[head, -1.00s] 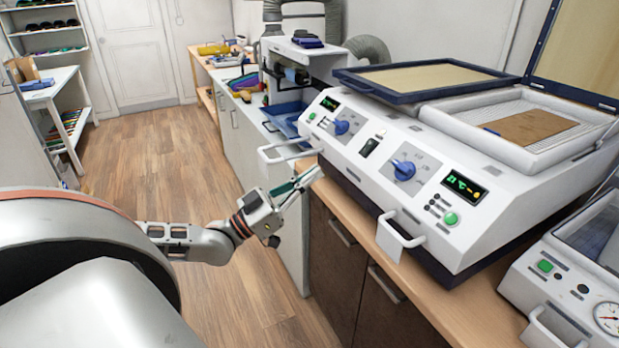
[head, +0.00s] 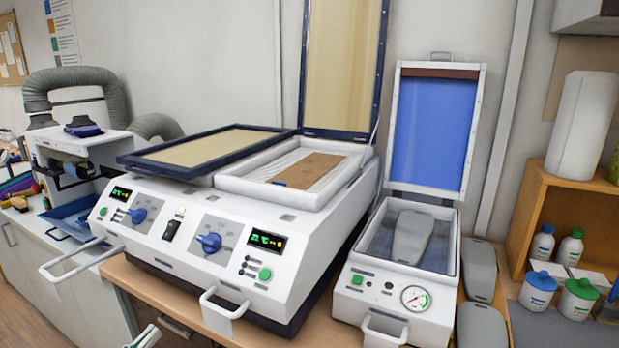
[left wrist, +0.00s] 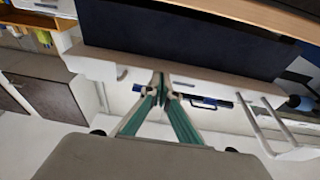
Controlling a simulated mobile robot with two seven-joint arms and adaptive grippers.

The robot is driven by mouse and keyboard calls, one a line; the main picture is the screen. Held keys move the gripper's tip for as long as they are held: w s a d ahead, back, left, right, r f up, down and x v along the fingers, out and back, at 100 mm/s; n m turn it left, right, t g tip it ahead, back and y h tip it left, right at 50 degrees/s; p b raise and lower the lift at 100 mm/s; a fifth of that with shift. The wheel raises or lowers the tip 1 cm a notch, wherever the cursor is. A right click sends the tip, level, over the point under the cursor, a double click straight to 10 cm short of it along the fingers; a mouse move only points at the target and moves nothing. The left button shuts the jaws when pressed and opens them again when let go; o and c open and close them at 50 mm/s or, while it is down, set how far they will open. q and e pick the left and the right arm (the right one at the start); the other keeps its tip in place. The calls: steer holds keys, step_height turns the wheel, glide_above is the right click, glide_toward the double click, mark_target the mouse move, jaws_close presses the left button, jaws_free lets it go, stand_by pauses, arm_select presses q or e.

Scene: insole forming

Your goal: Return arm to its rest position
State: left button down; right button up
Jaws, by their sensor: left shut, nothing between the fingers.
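My left gripper (head: 146,337) shows only as green-sided fingertips at the bottom edge of the head view, low in front of the counter cabinets and below the front of the white heating machine (head: 190,262). In the left wrist view its two green fingers (left wrist: 162,84) meet at the tips and hold nothing. The left arm itself is out of the head view. My right gripper is in no view.
The heating machine has a protruding front handle (head: 224,304). A smaller vacuum press (head: 352,307) stands to its right, its blue lid (head: 432,130) raised. Grey lasts (head: 480,328) lie beside the press. Bottles and jars (head: 578,300) stand at far right.

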arm_select(q)
steer(key=s+d+f+g+y, duration=0.2)
steer(key=s+d+f, duration=0.2)
steer(key=f, duration=0.5)
steer(key=s+d+f+g+y, duration=0.2)
steer(key=s+d+f, duration=0.3)
steer(key=f, duration=0.5)
steer(key=s+d+f+n+g+y, duration=0.1)
steer(key=s+d+f+g+y, duration=0.1)
steer(key=f, duration=0.7)
steer(key=s+d+g, duration=0.1)
steer(key=s+d, duration=0.1)
steer(key=d, duration=0.1)
steer(key=shift+s+d+f+g, duration=0.2)
steer(key=shift+s+d+g, duration=0.05)
steer(key=shift+s+g, duration=0.15)
steer(key=c, duration=2.8)
jaws_free()
